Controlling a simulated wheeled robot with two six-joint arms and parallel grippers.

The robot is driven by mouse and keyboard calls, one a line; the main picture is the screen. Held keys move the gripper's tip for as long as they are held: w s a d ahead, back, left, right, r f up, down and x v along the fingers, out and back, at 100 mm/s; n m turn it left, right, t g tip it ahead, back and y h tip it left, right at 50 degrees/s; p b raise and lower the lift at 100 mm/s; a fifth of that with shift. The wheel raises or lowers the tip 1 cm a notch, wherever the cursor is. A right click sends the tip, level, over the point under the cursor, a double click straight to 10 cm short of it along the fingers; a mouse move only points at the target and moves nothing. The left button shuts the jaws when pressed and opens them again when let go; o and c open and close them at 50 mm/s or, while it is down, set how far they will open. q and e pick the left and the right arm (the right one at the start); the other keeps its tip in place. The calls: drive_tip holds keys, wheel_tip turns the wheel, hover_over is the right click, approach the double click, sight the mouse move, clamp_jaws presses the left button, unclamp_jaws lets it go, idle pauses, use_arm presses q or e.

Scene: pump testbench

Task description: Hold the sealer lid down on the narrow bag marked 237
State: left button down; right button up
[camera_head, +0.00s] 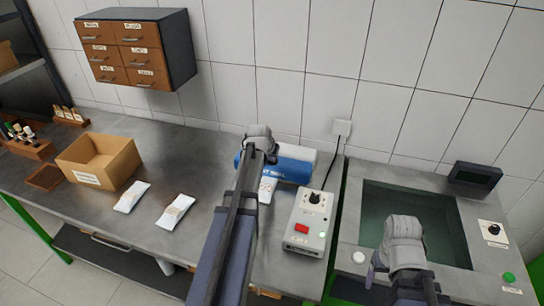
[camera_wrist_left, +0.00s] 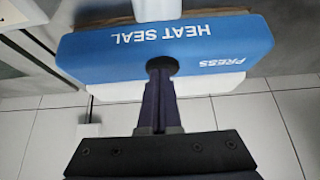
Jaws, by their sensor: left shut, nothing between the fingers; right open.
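The blue sealer lid (camera_head: 284,168) lies behind my left arm at the back of the bench; the left wrist view shows its printed face (camera_wrist_left: 190,52), reading HEAT SEAL and PRESS. My left gripper (camera_wrist_left: 161,70) is shut and empty, its fingertips at the dark round spot on the lid; they appear to touch it. A narrow white bag (camera_head: 266,190) lies in front of the sealer, partly hidden by my left arm; its number is not readable. Two other white bags (camera_head: 132,197) (camera_head: 175,212) lie to the left.
A control box (camera_head: 309,222) with a knob and red switch stands right of the sealer. A cardboard box (camera_head: 99,161) stands at the left. The basin (camera_head: 375,215) is at the right, with a dark display (camera_head: 477,174) behind it. Drawers (camera_head: 135,48) hang on the wall.

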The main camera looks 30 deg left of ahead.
use_arm(q)
drive_tip(key=shift+s+d+f, duration=0.1)
drive_tip(key=shift+s+f, duration=0.35)
drive_tip(key=shift+f, duration=0.2)
drive_tip(key=shift+s+d+r, duration=0.1)
drive_tip(key=shift+s+r, duration=0.05)
use_arm(e)
drive_tip(key=shift+f, duration=0.5)
idle(1.7)
idle(0.3)
use_arm(q)
drive_tip(key=p+v, duration=1.1)
drive_tip(key=v, duration=0.2)
use_arm(e)
wheel_tip(320, 180, up, 11)
drive_tip(key=shift+s+a, duration=0.15)
drive_tip(key=shift+a, duration=0.15)
